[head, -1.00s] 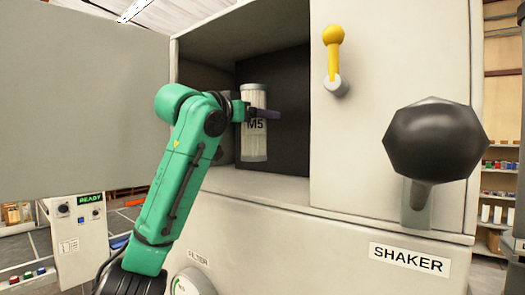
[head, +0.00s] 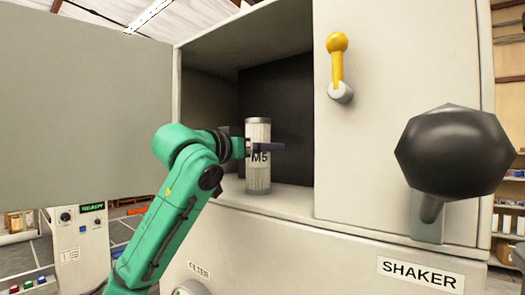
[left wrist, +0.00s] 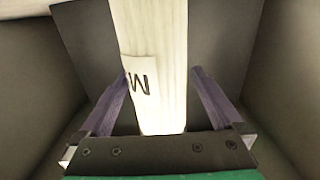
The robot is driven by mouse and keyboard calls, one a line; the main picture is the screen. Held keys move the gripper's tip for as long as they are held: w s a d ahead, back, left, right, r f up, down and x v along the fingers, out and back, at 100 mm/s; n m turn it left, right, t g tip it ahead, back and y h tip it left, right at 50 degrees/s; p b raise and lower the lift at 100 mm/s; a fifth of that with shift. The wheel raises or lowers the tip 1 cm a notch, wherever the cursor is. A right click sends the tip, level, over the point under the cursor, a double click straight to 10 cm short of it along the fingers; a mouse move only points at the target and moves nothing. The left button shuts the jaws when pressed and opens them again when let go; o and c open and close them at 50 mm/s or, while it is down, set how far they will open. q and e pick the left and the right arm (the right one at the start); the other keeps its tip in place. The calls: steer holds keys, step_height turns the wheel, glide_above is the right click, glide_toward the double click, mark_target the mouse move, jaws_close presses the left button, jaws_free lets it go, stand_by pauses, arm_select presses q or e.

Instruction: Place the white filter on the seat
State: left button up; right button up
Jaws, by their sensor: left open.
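The white filter (head: 258,172) is a tall pale cylinder with a grey cap and the mark M5. It stands upright on the floor of the open compartment (head: 232,192), left of the panel with the yellow lever. A separate seat under its base cannot be made out. My left gripper (left wrist: 160,72) is open, with its purple fingers on either side of the filter (left wrist: 152,40) and a gap to each. In the head view one finger passes in front of the filter's upper half. My right gripper is not in view.
A yellow lever (head: 337,62) is on the cabinet front. A black knob (head: 454,150) sticks out at the right, above the SHAKER label (head: 420,275). A large grey panel (head: 90,110) stands left of the compartment. A control box reading READY (head: 80,235) is at lower left.

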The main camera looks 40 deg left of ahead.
arm_select(q)
steer(key=s+b, duration=0.3)
steer(key=s, duration=0.8)
steer(key=shift+w+d, duration=0.1)
